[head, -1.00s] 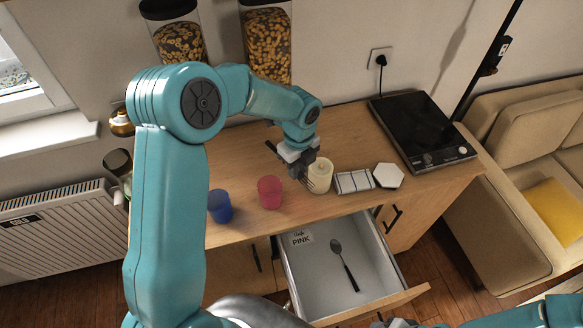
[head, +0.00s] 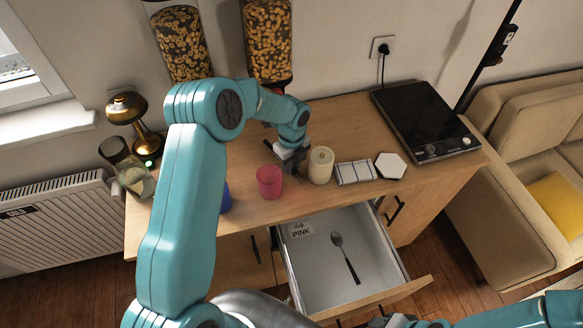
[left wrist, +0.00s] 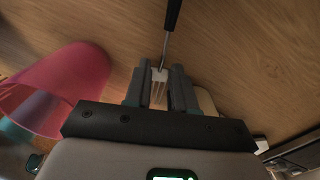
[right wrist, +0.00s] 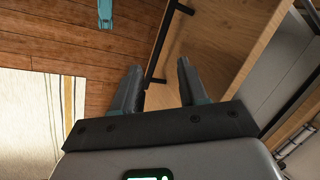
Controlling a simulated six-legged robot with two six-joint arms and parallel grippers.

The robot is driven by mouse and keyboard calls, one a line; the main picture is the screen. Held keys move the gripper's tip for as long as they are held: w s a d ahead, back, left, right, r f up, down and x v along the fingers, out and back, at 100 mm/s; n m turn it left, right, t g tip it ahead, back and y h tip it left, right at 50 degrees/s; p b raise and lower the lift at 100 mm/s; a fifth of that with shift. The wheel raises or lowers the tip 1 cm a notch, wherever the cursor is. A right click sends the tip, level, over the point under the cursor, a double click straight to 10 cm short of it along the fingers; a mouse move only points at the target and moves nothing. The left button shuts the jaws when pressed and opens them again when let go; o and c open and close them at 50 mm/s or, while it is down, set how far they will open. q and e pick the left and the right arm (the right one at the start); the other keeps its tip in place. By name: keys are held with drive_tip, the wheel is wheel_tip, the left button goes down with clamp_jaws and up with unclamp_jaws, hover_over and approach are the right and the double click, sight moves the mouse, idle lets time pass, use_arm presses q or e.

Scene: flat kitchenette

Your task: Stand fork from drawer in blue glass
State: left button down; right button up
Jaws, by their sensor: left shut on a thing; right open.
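My left gripper (head: 288,168) is shut on the fork (left wrist: 166,45), between the pink glass and the candle in the head view. In the left wrist view its jaws close around the fork's tined end, and the black handle points away from them. The blue glass (head: 226,200) stands on the counter, partly hidden behind my left arm. The pink glass (head: 270,182) is right of it and also shows in the left wrist view (left wrist: 65,85). The drawer (head: 325,285) is open. My right gripper (right wrist: 158,67) is open and empty near the cabinet front.
A cream candle (head: 320,166), striped cloth (head: 356,172), white hexagonal coaster (head: 391,165) and hob (head: 425,122) are on the counter. A brass lamp (head: 128,107) stands at left.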

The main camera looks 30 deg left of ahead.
use_arm(q)
drive_tip(key=shift+w+a+f, duration=0.15)
drive_tip(key=shift+w+f, duration=0.1)
drive_tip(key=shift+f, duration=0.25)
drive_tip(key=shift+s, duration=0.1)
drive_tip(key=shift+f, duration=0.1)
drive_tip(key=c, duration=1.2)
unclamp_jaws()
drive_tip(key=shift+o, duration=1.3)
drive_tip(key=shift+f, duration=0.1)
